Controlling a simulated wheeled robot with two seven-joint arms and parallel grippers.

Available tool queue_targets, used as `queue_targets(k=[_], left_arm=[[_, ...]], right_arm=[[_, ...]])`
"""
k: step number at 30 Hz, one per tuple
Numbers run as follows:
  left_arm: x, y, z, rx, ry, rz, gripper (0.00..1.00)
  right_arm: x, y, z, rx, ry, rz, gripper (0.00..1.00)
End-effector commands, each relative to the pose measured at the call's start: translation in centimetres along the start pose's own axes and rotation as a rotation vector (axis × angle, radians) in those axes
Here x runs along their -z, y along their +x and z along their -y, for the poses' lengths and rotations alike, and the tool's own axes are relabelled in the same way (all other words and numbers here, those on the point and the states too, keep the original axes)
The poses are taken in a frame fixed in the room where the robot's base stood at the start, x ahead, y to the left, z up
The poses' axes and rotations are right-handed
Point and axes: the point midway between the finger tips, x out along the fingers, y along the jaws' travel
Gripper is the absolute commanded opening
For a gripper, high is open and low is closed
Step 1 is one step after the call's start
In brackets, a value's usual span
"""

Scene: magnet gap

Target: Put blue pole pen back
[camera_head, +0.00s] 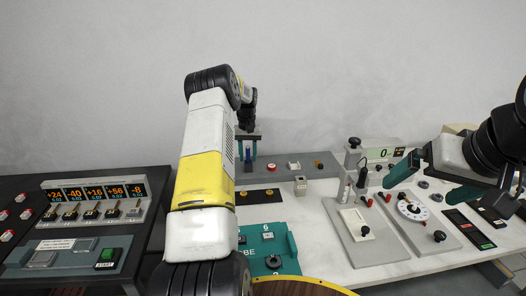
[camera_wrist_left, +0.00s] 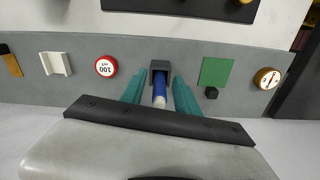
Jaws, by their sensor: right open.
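The blue pen (camera_wrist_left: 159,92) has a pale near end and points into a dark square holder (camera_wrist_left: 160,66) on the grey rail. It also shows in the head view (camera_head: 248,158), small, below my left wrist. My left gripper (camera_wrist_left: 158,82) has its teal fingers on either side of the pen, with a visible gap on each side, so it looks open around the pen. How deep the pen sits in the holder is hard to tell. My right gripper (camera_head: 434,180) is open and empty at the right, above the bench instruments.
The grey rail (camera_wrist_left: 85,85) also carries a white clip (camera_wrist_left: 56,63), a red-rimmed round label (camera_wrist_left: 106,66), a green square (camera_wrist_left: 215,71) and a round dial (camera_wrist_left: 267,78). A display console (camera_head: 95,195) stands left. A teal box (camera_head: 268,248) lies in front.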

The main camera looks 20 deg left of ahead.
Motion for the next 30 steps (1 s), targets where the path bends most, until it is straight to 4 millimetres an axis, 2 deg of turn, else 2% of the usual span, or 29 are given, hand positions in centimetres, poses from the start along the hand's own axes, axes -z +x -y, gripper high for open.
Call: queue_targets(k=[4, 8, 18, 26, 29, 30], left_arm=[[0.0, -0.4, 0.0, 0.000, 0.000, -0.002, 0.37], [0.1, -2.1, 0.0, 0.001, -0.001, -0.004, 0.37], [0.1, -9.2, 0.0, 0.000, 0.000, -0.004, 0.37], [0.0, -12.2, -0.1, -0.001, 0.001, -0.002, 0.37], [-0.6, -13.9, -0.7, -0.004, 0.014, -0.018, 0.37], [-1.2, -15.1, -1.1, -0.006, 0.025, -0.030, 0.37]], right_arm=[[0.0, 0.0, 0.0, 0.000, 0.000, 0.000, 1.00], [0.0, 0.0, 0.0, 0.000, 0.000, 0.000, 1.00], [0.0, 0.0, 0.0, 0.000, 0.000, 0.000, 1.00], [0.0, 0.0, 0.0, 0.000, 0.000, 0.000, 1.00], [0.0, 0.0, 0.0, 0.000, 0.000, 0.000, 1.00], [0.0, 0.0, 0.0, 0.000, 0.000, 0.000, 1.00]])
